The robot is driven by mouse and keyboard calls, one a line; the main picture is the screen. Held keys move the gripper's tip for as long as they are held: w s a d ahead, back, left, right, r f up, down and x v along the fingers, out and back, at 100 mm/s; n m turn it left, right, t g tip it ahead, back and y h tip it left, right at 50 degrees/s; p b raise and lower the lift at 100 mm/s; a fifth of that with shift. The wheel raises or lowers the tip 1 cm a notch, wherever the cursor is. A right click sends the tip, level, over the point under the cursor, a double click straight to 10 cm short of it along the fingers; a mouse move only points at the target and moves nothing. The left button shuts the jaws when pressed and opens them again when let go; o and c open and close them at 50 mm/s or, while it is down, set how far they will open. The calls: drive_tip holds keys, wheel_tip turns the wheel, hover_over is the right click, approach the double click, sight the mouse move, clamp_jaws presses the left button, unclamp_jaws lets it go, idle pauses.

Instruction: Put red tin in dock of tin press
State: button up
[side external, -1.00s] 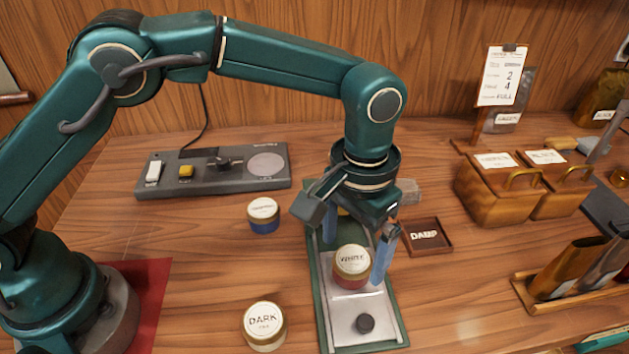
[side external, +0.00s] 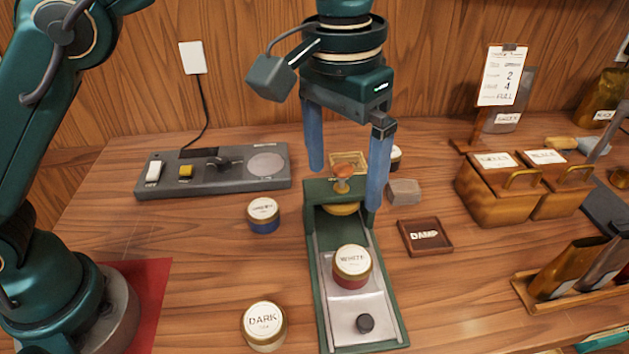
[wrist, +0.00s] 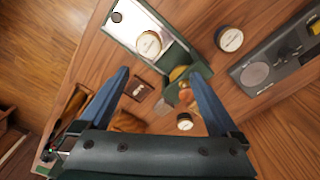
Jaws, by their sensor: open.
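The red tin (side external: 352,268), with a gold lid and a label reading WHITE, stands upright on the pale metal slide of the green tin press (side external: 320,190). It sits in front of the press head, behind a dark knob (side external: 365,323); any dock edge under it is hidden. In the wrist view the tin (wrist: 149,44) shows its lid on the slide. My gripper (side external: 345,188) is open and empty, raised with its blue fingers on either side of the press head's orange knob (side external: 343,172) in the picture. It is clear of the tin.
A blue tin (side external: 263,215) and a DARK tin (side external: 264,327) stand left of the press. A DAMP tray (side external: 425,237) and grey block (side external: 404,192) are to its right. A control panel (side external: 215,172) is behind left, wooden boxes (side external: 500,190) at right.

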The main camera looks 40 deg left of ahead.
drive_tip(key=s+a+r+t, duration=0.1)
drive_tip(key=s+a+r, duration=0.1)
drive_tip(key=a+r, duration=0.35)
drive_tip(key=s+a+f+n+t, duration=0.1)
drive_tip(key=s+a+f+t, duration=0.1)
drive_tip(key=s+a, duration=0.3)
drive_tip(key=s+a+f+n+t, duration=0.1)
drive_tip(key=s+a+f+t, duration=0.1)
drive_tip(key=s+a+f, duration=0.3)
drive_tip(key=shift+s+a, duration=0.75)
drive_tip(key=shift+s, duration=0.05)
